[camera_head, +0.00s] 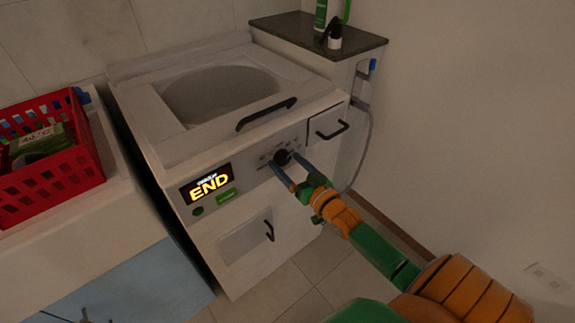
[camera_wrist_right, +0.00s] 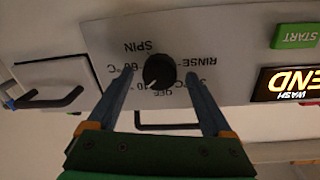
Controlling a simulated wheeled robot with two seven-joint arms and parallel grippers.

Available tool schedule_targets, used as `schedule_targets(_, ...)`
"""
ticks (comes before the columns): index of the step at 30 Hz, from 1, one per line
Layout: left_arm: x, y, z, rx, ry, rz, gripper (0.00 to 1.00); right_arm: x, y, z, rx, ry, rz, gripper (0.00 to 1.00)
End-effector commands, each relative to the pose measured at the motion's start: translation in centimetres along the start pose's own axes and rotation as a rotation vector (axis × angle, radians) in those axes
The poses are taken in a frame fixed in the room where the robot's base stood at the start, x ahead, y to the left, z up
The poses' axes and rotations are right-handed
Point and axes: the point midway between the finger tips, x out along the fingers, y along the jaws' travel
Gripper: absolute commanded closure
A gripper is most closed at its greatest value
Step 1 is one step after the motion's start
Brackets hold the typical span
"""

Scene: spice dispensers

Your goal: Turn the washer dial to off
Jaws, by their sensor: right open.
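The washer (camera_head: 215,85) is a white top-loading machine with a round opening in its top. Its black round dial (camera_head: 283,157) is on the front panel; the dial also shows in the right wrist view (camera_wrist_right: 159,71), ringed by upside-down labels SPIN, RINSE, OFF and temperatures. A small light mark on the dial's lower left seems to face the 40° label, near OFF. My right gripper (camera_wrist_right: 159,76) is open, with one blue finger on each side of the dial and visible gaps between. In the head view, its fingers reach the panel at the dial. My left gripper is not in view.
The lit END display (camera_head: 209,185) and green START button (camera_head: 226,195) are left of the dial. Black handles (camera_head: 267,114) and (camera_head: 332,130) stick out nearby. A red basket (camera_head: 85,165) stands on the left counter. A dark-topped cabinet (camera_head: 300,32) and wall are at right.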

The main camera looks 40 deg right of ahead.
Motion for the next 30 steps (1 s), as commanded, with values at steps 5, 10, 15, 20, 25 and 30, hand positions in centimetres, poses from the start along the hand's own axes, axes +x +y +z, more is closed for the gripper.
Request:
schedule_targets(5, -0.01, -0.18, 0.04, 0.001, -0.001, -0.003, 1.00, 0.01, 0.00, 0.02, 0.000, -0.001, 0.000, 0.16)
schedule_targets(10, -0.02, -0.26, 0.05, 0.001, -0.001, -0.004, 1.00, 0.00, 0.00, 0.03, 0.000, -0.001, 0.000, 0.59)
schedule_targets(15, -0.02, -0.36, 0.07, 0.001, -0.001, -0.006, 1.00, -0.01, 0.00, 0.03, 0.000, -0.001, 0.000, 1.00)
schedule_targets(20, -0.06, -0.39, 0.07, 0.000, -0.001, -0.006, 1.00, -0.01, 0.00, 0.03, -0.010, 0.000, 0.000, 1.00)
schedule_targets(25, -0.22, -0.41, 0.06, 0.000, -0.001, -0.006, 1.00, -0.01, -0.02, 0.01, -0.065, 0.003, 0.000, 1.00)
schedule_targets(30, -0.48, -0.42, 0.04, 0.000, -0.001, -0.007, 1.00, 0.00, -0.02, 0.00, -0.180, 0.010, -0.001, 1.00)
